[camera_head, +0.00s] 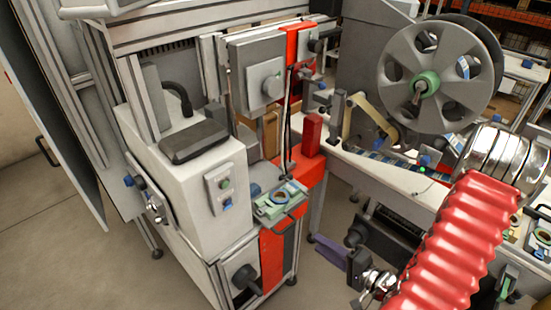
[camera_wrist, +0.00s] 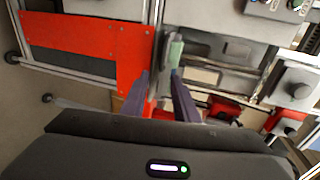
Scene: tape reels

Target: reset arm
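My arm, in a red ribbed sleeve, comes in from the right of the head view. In the head view the fingers overlap each other and are partly hidden by the wrist.
The white machine (camera_head: 190,180) stands left and centre. A small tray (camera_head: 268,212) with a blue ring juts from its front. A large grey reel (camera_head: 462,92) stands upright at the right above a white bench (camera_head: 385,178). Open floor (camera_head: 180,285) shows at lower left.

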